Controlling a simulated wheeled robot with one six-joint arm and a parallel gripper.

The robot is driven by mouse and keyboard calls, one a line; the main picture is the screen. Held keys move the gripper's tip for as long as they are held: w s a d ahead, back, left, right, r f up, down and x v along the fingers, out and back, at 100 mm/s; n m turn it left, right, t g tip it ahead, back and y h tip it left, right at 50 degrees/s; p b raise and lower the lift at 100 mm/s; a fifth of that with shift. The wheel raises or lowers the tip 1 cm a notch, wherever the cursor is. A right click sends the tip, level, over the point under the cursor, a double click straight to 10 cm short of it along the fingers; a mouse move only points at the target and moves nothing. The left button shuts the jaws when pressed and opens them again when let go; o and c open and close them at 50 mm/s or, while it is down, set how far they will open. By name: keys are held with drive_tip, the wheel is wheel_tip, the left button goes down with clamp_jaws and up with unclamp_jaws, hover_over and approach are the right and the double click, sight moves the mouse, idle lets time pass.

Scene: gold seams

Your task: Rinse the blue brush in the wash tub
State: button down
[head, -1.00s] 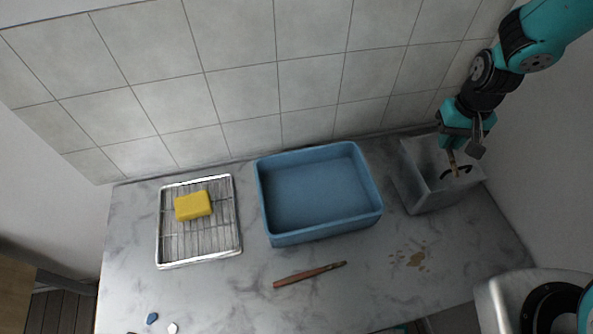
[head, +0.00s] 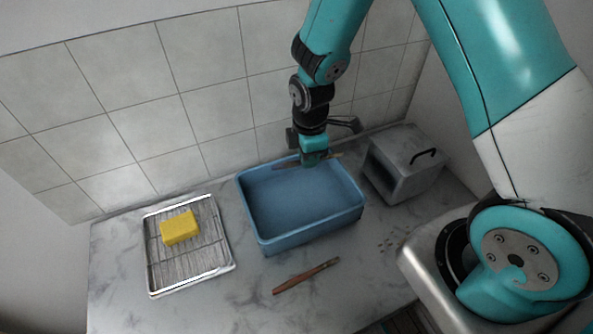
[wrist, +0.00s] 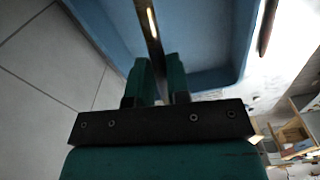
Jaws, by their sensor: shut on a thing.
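The blue wash tub (head: 255,222) stands on the counter against the tiled wall, and its inside looks plain blue. My gripper (head: 313,163) is over the tub's back part. It is shut on a slim stick (head: 290,164) that lies roughly level across the fingers. In the wrist view the stick (wrist: 149,28) is dark with a bright streak and runs forward from between the fingers (wrist: 159,72). I cannot make out bristles or any blue on it. A brown brush-like stick (head: 305,276) lies on the counter in front of the tub.
A wire rack (head: 190,268) with a yellow sponge (head: 179,227) is left of the tub. A grey box (head: 402,180) with a black handle (head: 423,158) stands right of it. Small brown spots (head: 388,243) mark the counter. The front left counter is clear.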

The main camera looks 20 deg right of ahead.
drive_tip(key=a+f+n+b, duration=0.1)
drive_tip(key=f+n+b, duration=0.1)
drive_tip(key=f+b, duration=0.1)
drive_tip(key=s+a+f+n+b, duration=0.1)
drive_tip(key=f+n+b, duration=0.2)
drive_tip(key=f, duration=0.2)
drive_tip(key=a+f+n+b, duration=0.1)
drive_tip(key=f+n+b, duration=0.1)
drive_tip(key=f+b, duration=0.1)
drive_tip(key=shift+s+f+n+b, duration=0.25)
drive_tip(key=shift+f+n+b, duration=0.15)
drive_tip(key=shift+f, duration=0.4)
drive_tip(key=shift+r, duration=0.1)
idle(2.3)
wheel_tip(320, 180, up, 10)
drive_tip(key=p, duration=0.8)
drive_tip(key=shift+r+p, duration=0.15)
drive_tip(key=shift+p, duration=0.15)
idle(1.9)
